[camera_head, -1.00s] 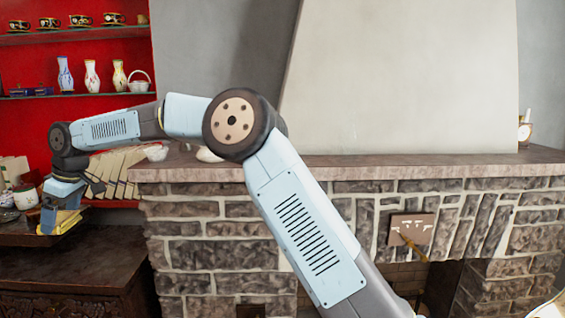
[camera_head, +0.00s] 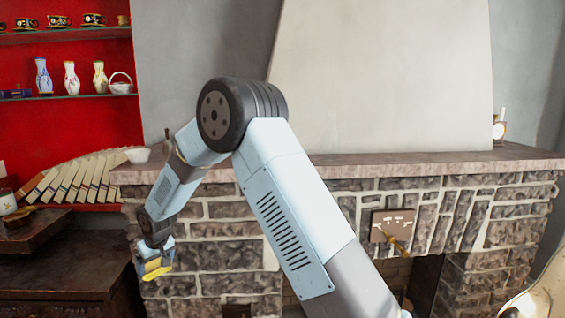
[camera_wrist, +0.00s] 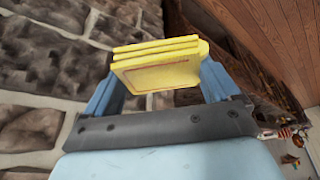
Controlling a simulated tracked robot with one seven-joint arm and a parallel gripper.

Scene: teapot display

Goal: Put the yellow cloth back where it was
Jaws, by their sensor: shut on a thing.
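The yellow cloth (camera_wrist: 160,65) is a folded stack with a thin reddish line along its face. My gripper (camera_wrist: 158,88) is shut on it, with a blue finger on each side in the wrist view. In the head view my gripper (camera_head: 156,258) hangs at the lower left, in front of the stone fireplace, and the yellow cloth (camera_head: 156,269) shows at its tip. The cloth is held in the air. The place where the cloth was before cannot be told from these frames.
The stone fireplace (camera_head: 215,240) has a mantel ledge (camera_head: 350,164) on top. At the left are a dark wooden cabinet (camera_head: 60,270), a row of books (camera_head: 80,182) and red shelves with vases (camera_head: 70,78). A hook plaque (camera_head: 393,226) hangs on the stone at the right.

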